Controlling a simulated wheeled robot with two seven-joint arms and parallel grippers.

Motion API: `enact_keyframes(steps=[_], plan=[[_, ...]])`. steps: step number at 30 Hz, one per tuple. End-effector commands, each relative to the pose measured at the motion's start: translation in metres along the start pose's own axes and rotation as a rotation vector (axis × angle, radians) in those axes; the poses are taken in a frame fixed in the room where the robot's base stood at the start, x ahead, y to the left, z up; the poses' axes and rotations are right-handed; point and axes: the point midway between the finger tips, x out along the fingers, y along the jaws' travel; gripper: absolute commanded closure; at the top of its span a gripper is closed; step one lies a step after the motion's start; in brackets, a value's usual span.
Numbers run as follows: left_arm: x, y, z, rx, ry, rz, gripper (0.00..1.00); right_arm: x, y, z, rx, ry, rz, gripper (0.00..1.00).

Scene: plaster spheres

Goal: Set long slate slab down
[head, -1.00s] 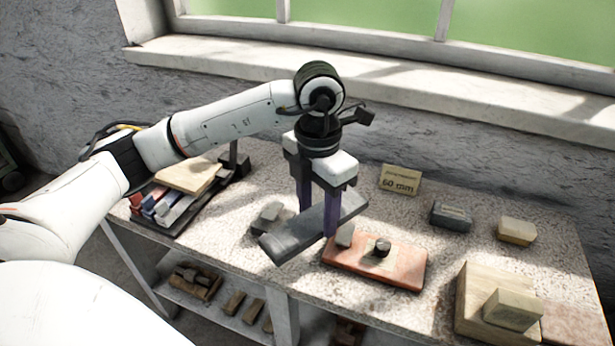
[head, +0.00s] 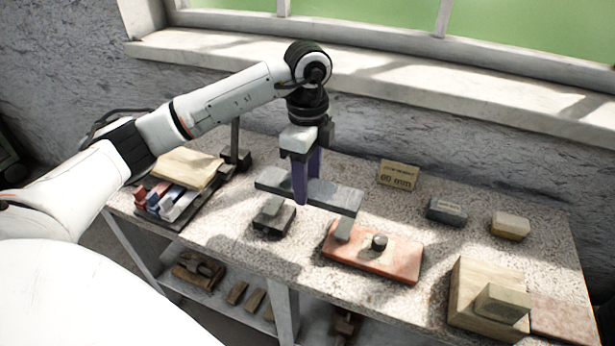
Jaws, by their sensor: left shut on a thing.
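The long slate slab (head: 335,195) is a flat grey bar, held roughly level above the bench and running from left to lower right. My left gripper (head: 306,195) points down and is shut on the slab near its middle, with a purple finger across its near side. The slab's ends show near two small grey pieces: one (head: 272,208) on a dark block at the left, one (head: 343,231) on a red-orange slab at the right. I cannot tell whether it touches either. My right gripper is not in view.
A "60 mm" sign (head: 397,177) stands behind. A dark block (head: 446,210), a tan block (head: 510,226) and wooden blocks (head: 470,300) stand right. A tray of coloured bars (head: 165,203) is left.

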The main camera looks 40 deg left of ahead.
Motion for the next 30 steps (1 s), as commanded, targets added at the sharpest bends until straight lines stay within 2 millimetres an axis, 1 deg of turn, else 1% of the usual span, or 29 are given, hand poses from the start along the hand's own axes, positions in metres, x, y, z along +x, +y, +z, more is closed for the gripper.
enact_keyframes(steps=[13,20,30], plan=[[-0.002,-0.001,0.002,-0.009,0.002,-0.003,1.0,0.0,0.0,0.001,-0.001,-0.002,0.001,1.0],[0.013,-0.001,0.001,-0.008,0.001,-0.002,1.0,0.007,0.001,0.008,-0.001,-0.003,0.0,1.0],[0.044,-0.001,0.001,-0.008,0.001,-0.003,1.0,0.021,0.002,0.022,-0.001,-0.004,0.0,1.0]])
